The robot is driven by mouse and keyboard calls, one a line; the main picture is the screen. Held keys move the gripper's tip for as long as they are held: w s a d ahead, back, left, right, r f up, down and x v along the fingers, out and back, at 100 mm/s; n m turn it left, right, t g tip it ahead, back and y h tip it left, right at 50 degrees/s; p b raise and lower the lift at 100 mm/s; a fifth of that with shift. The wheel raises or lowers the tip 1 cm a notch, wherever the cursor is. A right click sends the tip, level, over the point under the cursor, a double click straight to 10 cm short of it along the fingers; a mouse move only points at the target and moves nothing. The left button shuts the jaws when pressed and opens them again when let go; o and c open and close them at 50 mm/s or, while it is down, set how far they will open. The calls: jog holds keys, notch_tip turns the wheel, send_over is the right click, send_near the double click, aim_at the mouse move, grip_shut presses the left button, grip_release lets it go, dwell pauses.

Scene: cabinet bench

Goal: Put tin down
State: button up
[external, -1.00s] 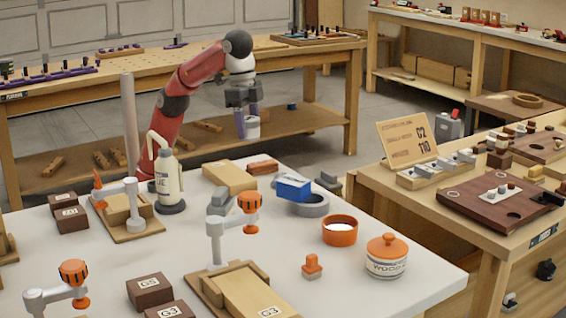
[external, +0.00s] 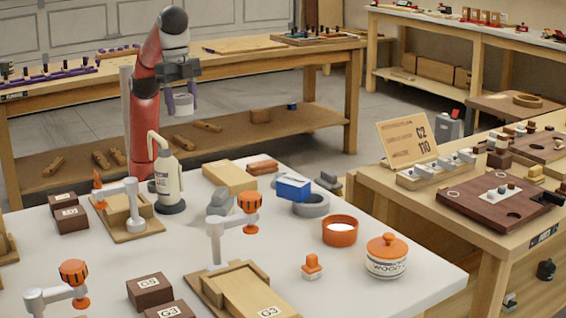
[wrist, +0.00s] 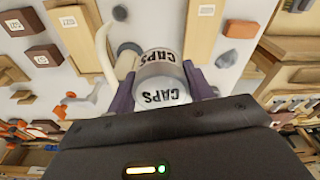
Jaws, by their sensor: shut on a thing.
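A pale grey tin (wrist: 160,82) labelled "CAPS" sits between the two purple fingers of my gripper (wrist: 163,88) in the wrist view. My gripper is shut on it. In the external view, my gripper (external: 181,102) points down and holds the tin (external: 183,104) in the air, behind the far edge of the white table (external: 335,285). The tin looks about upright there and touches no surface. The fingers cover parts of its sides.
A white glue bottle (external: 165,178) stands at the table's far side, close to my arm. Clamps, wooden blocks, an orange bowl (external: 340,231) and a lidded jar (external: 386,258) crowd the table. Bare white surface shows at the front right. A wooden bench (external: 270,55) stands behind.

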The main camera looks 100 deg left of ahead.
jog(key=b, duration=0.1)
send_over(188, 188)
jog(key=f, duration=1.5)
jog(key=shift+s+a, duration=0.2)
jog(key=shift+f+b, duration=1.95)
jog(key=shift+f, duration=0.2)
jog(key=shift+f, duration=0.1)
jog(key=shift+f, duration=0.15)
jog(key=o, duration=1)
jog(key=shift+o, duration=0.5)
notch_tip(188, 188, up, 8)
jog(key=s+a+p, duration=0.1)
jog(key=shift+s, duration=0.2)
